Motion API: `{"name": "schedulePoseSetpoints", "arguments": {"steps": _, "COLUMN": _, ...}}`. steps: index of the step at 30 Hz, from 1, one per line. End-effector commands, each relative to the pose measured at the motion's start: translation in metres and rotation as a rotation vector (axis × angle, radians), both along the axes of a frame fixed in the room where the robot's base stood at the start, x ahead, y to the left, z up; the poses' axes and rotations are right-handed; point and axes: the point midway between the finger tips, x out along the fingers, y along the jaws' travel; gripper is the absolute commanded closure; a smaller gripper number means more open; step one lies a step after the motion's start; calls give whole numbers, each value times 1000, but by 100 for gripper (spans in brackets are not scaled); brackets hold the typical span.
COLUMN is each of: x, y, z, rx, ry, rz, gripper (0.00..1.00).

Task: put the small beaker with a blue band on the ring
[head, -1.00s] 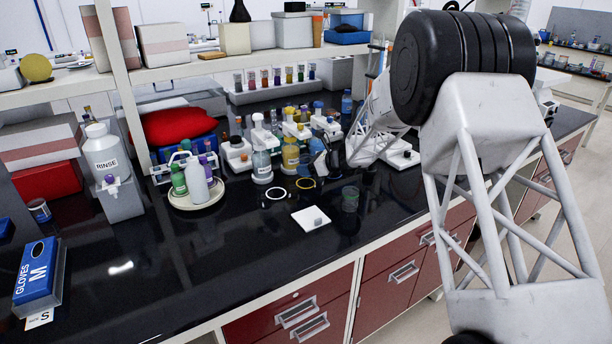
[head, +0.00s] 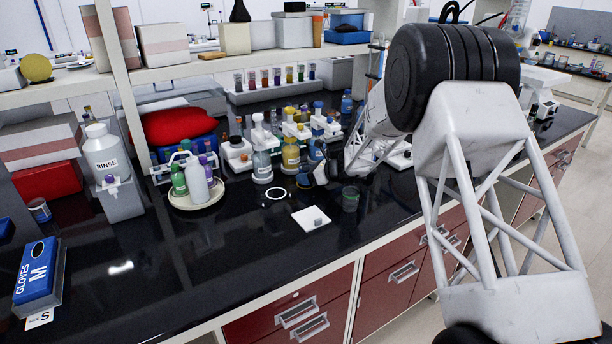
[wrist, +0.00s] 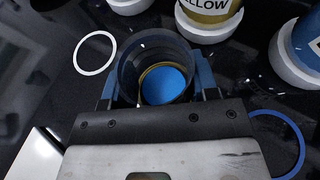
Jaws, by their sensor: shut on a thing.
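My gripper (wrist: 156,88) is shut on a small dark-tinted beaker (wrist: 152,50), one blue finger on each side. I look down into the beaker; a blue disc and a thin yellowish circle show inside. Its outer wall, and any band there, is mostly hidden. A white ring (wrist: 95,55) lies on the bench to its left, and a blue ring (wrist: 285,135) lies to its right, partly behind the gripper. In the head view my gripper (head: 305,178) is low over the bench, right of the white ring (head: 275,193). I cannot tell whether the beaker touches the bench.
A yellow-labelled bottle (wrist: 210,20) and a blue bottle (wrist: 308,42) stand just behind. Another small beaker (head: 350,199) and a white tile (head: 303,222) with a grey piece are in front. A tray of bottles (head: 187,204) stands left.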

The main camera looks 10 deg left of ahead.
Motion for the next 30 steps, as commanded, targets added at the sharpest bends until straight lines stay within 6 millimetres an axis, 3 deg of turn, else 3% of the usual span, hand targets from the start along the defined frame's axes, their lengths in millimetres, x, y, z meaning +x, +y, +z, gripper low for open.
{"name": "schedulePoseSetpoints", "arguments": {"steps": 8, "x": 0, "y": 0, "z": -3, "rx": 0, "ry": 1, "rz": 0, "gripper": 74}}
{"name": "schedulePoseSetpoints", "arguments": {"steps": 9, "x": 0, "y": 0, "z": -3, "rx": 0, "ry": 0, "rz": 0, "gripper": 43}}
{"name": "schedulePoseSetpoints", "arguments": {"steps": 14, "x": 0, "y": 0, "z": -3, "rx": 0, "ry": 0, "rz": 0, "gripper": 20}}
{"name": "schedulePoseSetpoints", "arguments": {"steps": 26, "x": 0, "y": 0, "z": 0, "rx": 0, "ry": 0, "rz": 0, "gripper": 20}}
{"name": "schedulePoseSetpoints", "arguments": {"steps": 30, "x": -1, "y": -8, "z": 3, "rx": 0, "ry": 0, "rz": -1, "gripper": 20}}
